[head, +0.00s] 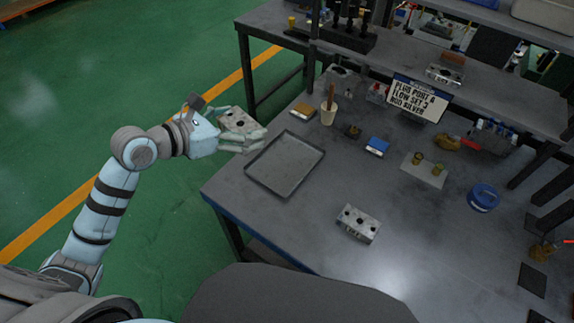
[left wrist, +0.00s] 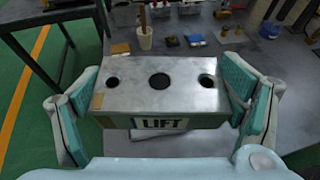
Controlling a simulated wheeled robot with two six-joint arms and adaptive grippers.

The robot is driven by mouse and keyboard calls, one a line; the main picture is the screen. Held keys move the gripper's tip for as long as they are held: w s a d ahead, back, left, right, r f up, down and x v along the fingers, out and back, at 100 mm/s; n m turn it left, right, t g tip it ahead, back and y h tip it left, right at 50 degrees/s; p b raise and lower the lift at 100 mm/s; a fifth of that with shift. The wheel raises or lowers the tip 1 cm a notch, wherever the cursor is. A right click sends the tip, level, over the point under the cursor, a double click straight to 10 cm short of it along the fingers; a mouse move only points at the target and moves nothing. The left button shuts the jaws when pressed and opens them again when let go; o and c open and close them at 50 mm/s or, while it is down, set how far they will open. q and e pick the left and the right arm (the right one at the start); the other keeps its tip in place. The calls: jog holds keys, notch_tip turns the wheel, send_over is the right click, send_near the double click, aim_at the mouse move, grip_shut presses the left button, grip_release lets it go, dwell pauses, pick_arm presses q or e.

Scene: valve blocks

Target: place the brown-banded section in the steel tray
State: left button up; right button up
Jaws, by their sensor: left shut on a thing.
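My left gripper (head: 243,132) is shut on a grey metal valve section (head: 236,120), held in the air just left of and above the steel tray's left edge. In the left wrist view the held section (left wrist: 160,85) sits between both finger pads. It has three holes on top, a "LIFT" label on its front and tan-brown patches at its left end. The steel tray (head: 285,165) is a shallow, dark grey, empty tray on the table's left part. My right gripper is not in view.
A second valve block (head: 358,223) stands on the table in front of the tray. A white cup (head: 328,114), blue-topped box (head: 376,146), blue tape roll (head: 483,197) and sign (head: 419,100) stand farther back or right.

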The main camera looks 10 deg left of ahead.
pick_arm(q)
jog(key=n+t+y+b, duration=0.1)
jog(key=n+y+b, duration=0.1)
send_over(273, 175)
notch_tip(273, 175, down, 5)
notch_tip(273, 175, down, 19)
jog(key=b, duration=0.7)
jog(key=shift+d+b, duration=0.1)
jog(key=shift+b, duration=0.2)
jog(key=shift+r, duration=0.15)
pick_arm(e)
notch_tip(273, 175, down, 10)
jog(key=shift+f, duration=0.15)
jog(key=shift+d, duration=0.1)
pick_arm(q)
jog(key=o, duration=1.2)
jog(key=shift+f, duration=0.2)
jog(key=shift+c, duration=0.2)
jog(key=shift+o, duration=1.2)
jog(key=shift+r, duration=0.1)
